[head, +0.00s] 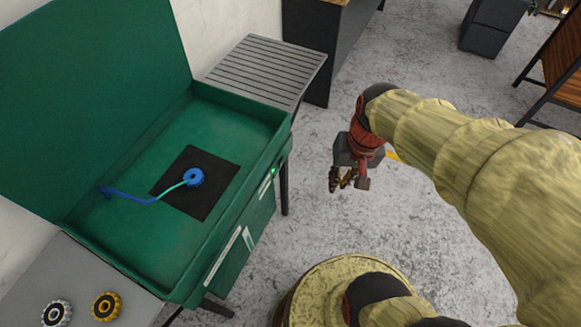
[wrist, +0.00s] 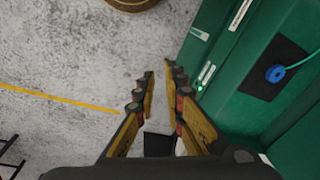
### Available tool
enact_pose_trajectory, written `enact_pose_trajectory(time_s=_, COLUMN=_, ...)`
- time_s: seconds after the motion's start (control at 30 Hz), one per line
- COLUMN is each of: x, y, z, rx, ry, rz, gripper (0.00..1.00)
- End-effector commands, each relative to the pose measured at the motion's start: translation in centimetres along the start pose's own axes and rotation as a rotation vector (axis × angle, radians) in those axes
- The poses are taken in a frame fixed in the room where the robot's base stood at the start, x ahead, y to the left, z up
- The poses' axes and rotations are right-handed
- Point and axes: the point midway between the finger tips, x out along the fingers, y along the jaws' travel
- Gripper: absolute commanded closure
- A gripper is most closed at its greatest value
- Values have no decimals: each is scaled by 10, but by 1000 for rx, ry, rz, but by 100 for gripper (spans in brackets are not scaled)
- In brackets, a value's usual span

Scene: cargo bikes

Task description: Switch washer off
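The washer (head: 120,230) is a green open basin with a raised green lid, at left in the head view. It also shows at right in the wrist view (wrist: 235,112). On its front panel a small green light (head: 273,170) is lit, beside a pale label or switch plate (head: 265,185); the light also shows in the wrist view (wrist: 200,88). A separate switch is too small to make out. My gripper (head: 341,182) is to the right of the washer's front, apart from it. Its fingers (wrist: 160,73) are parted, with nothing between them.
A blue brush head (head: 194,177) on a hose lies on a black mat (head: 205,206) in the basin. A slatted grey side shelf (head: 265,68) adjoins the far end. A grey side surface (head: 75,285) at the near end holds two cogs. Concrete floor lies open around my gripper.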

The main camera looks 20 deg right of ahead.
Motion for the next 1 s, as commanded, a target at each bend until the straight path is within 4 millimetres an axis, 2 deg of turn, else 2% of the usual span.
enact_pose_trajectory(time_s=0.03, x=20, y=4, z=-1, rx=62, ry=-50, rz=-21, gripper=94)
enact_pose_trajectory(time_s=0.17, x=59, y=4, z=-6, rx=227, ry=-151, rz=-92, gripper=100)
enact_pose_trajectory(time_s=0.37, x=119, y=2, z=-18, rx=527, ry=-291, rz=-215, gripper=100)
enact_pose_trajectory(time_s=0.57, x=180, y=0, z=-40, rx=878, ry=-413, rz=-346, gripper=100)
enact_pose_trajectory(time_s=0.67, x=212, y=0, z=-55, rx=1079, ry=-466, rz=-416, gripper=100)
enact_pose_trajectory(time_s=0.8, x=256, y=3, z=-85, rx=1387, ry=-523, rz=-518, gripper=100)
enact_pose_trajectory(time_s=0.9, x=275, y=4, z=-111, rx=1569, ry=-536, rz=-584, gripper=100)
enact_pose_trajectory(time_s=1.0, x=280, y=5, z=-140, rx=1700, ry=-524, rz=-647, gripper=100)
